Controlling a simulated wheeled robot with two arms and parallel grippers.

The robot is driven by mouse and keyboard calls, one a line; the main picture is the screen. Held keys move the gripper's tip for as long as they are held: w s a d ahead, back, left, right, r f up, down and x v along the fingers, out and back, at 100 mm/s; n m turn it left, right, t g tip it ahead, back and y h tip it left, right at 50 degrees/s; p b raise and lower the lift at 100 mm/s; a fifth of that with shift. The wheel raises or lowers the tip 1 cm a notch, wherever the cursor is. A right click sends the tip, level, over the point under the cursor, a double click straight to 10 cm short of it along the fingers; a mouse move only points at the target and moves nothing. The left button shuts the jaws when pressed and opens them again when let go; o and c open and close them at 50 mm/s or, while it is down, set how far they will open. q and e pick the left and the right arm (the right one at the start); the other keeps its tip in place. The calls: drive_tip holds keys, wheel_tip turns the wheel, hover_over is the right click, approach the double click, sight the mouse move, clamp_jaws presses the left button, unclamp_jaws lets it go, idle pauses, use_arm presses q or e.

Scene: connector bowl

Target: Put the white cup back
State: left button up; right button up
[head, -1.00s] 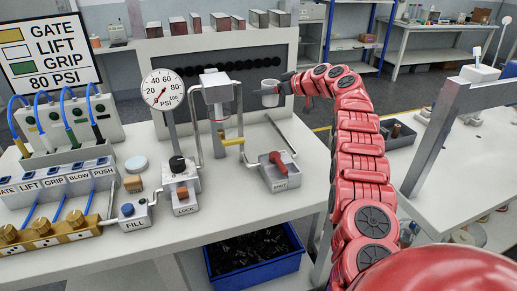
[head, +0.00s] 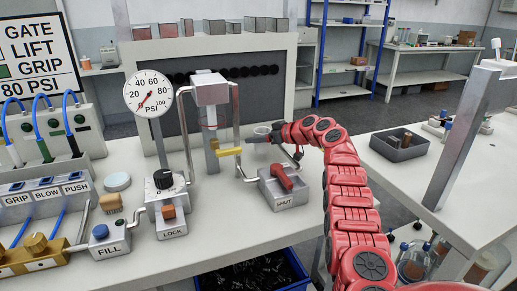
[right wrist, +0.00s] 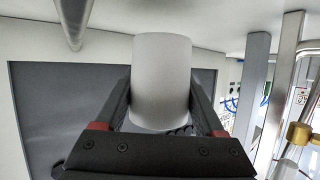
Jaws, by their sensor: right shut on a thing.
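The white cup (head: 262,131) is between the fingers of my right gripper (head: 268,138), behind the red-handled valve box marked SHUT. In the right wrist view the cup (right wrist: 162,75) fills the gap between the two dark fingers, one on each side, so the gripper is shut on it. The cup looks roughly upright in the head view. I cannot tell whether its base touches the table. My left gripper is not in view.
The SHUT valve box (head: 284,189) stands just in front of the cup. A metal stand with a yellow handle (head: 228,152) and pipes is left of it. A pressure gauge (head: 148,92) stands farther left.

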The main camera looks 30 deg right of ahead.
sight(268, 145)
wheel_tip(268, 145, down, 4)
drive_tip(key=shift+r, duration=0.2)
drive_tip(key=o, duration=1.6)
drive_tip(key=shift+c, duration=0.2)
drive_tip(key=shift+r, duration=0.1)
drive_tip(key=shift+v, duration=0.75)
drive_tip(key=v, duration=1)
drive_tip(key=shift+s, duration=0.25)
